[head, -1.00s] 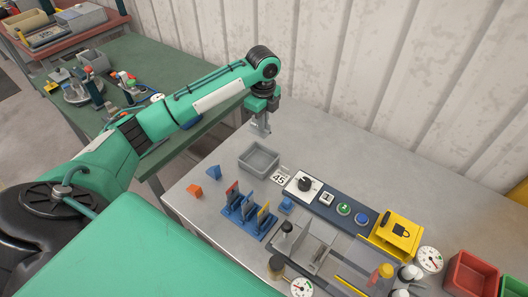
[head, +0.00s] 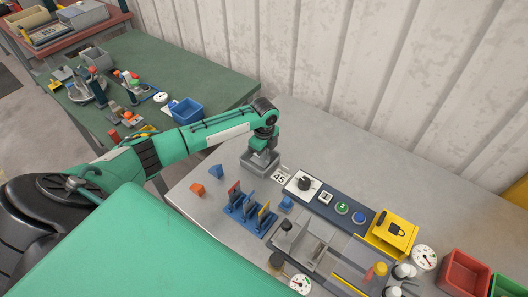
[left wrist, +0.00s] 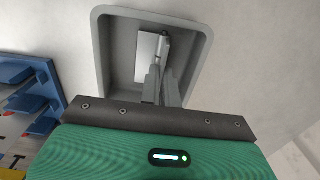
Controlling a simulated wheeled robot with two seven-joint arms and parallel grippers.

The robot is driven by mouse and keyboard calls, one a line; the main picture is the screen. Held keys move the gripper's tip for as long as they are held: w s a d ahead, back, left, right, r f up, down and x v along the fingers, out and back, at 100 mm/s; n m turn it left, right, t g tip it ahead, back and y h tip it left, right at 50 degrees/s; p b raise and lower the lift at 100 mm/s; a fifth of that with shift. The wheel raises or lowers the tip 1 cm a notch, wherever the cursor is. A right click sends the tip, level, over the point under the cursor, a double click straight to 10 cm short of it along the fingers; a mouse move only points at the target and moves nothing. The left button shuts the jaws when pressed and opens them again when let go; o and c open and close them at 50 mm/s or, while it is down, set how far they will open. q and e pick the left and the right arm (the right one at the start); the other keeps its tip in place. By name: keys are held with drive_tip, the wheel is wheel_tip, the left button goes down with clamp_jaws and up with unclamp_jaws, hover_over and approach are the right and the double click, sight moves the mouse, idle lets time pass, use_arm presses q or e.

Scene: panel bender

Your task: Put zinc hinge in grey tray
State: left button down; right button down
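The grey tray (head: 246,168) stands on the metal bench, under my left gripper. In the left wrist view its rim (left wrist: 102,50) frames the gripper's fingers. The zinc hinge (left wrist: 148,46) is a pale metal plate with a knuckle along one side. It is at the tips of my left gripper (left wrist: 164,70), whose fingers look closed on its near end. The hinge lies within the tray's outline; whether it touches the floor I cannot tell. In the head view the gripper (head: 262,158) hides most of the tray's inside. My right gripper is not in view.
A "45" label (head: 280,177) and a control panel with a black knob (head: 304,183) are right of the tray. A blue rack (head: 243,208) stands in front, with an orange block (head: 198,188) to its left. The bench behind the tray is clear.

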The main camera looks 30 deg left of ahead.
use_arm(q)
drive_tip(key=shift+f, duration=0.1)
drive_tip(key=c, duration=1.6)
unclamp_jaws()
drive_tip(key=shift+c, duration=0.2)
wheel_tip(320, 180, up, 12)
drive_tip(key=b, duration=0.2)
drive_tip(key=shift+r, duration=0.2)
